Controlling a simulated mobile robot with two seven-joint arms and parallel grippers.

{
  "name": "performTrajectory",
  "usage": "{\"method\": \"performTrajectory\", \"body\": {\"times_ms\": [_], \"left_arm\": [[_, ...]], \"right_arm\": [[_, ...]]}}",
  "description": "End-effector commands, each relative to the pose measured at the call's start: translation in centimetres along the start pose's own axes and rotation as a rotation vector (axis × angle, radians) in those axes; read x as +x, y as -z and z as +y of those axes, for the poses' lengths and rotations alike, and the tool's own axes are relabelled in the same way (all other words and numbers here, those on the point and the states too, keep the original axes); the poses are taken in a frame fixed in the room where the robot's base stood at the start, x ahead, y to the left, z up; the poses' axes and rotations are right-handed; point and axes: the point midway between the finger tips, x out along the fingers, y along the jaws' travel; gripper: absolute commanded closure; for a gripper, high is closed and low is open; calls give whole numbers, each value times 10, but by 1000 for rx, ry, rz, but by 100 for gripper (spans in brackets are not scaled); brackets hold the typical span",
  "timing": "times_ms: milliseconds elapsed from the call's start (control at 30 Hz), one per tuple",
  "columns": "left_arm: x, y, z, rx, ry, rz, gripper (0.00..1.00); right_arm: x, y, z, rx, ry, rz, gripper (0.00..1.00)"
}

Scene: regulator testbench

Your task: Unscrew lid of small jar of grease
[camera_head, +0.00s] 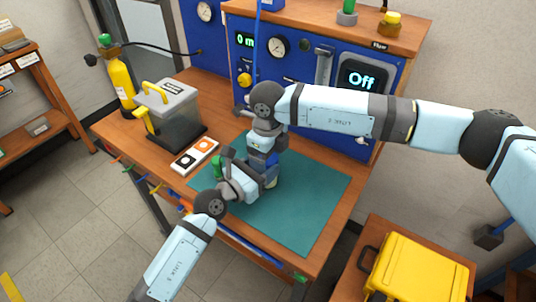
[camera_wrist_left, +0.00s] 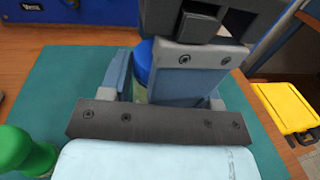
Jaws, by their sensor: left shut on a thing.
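The small jar of grease stands on the teal mat (camera_head: 310,205), mostly hidden between my two grippers. Its blue lid (camera_head: 272,159) shows in part in the head view and as a blue strip (camera_wrist_left: 143,58) in the left wrist view. A bit of the pale jar body (camera_wrist_left: 139,92) shows below the lid. My left gripper (camera_head: 262,184) comes in low from the left and is shut on the jar. My right gripper (camera_head: 268,150) points down from above, right over the lid. Its fingertips are hidden, so its opening cannot be told.
A green-topped object (camera_head: 217,167) stands close beside my left gripper and also shows in the left wrist view (camera_wrist_left: 22,150). A button box (camera_head: 195,156) and a grey box with a yellow handle (camera_head: 168,108) lie left. The mat's right part is clear. A yellow case (camera_head: 420,265) is lower right.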

Motion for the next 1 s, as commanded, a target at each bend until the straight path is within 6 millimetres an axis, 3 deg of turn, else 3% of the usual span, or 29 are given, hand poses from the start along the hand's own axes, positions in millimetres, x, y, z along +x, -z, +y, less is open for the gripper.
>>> {"method": "performTrajectory", "body": {"times_ms": [267, 600, 867, 900, 1000], "left_arm": [[0, 1, 0, 0, 0, 2, 100], [0, 1, 0, 0, 0, 2, 100], [0, 1, 0, 0, 0, 2, 100], [0, 1, 0, 0, 0, 2, 34], [0, 1, 0, 0, 0, 1, 14]], "right_arm": [[-2, 0, 0, 0, 0, 0, 21], [-41, 0, 0, -1, 1, -1, 21], [-45, 0, 0, 0, 0, 0, 21], [-45, 0, 0, 0, 0, 0, 21], [-45, 0, 0, 0, 0, 0, 21]]}}
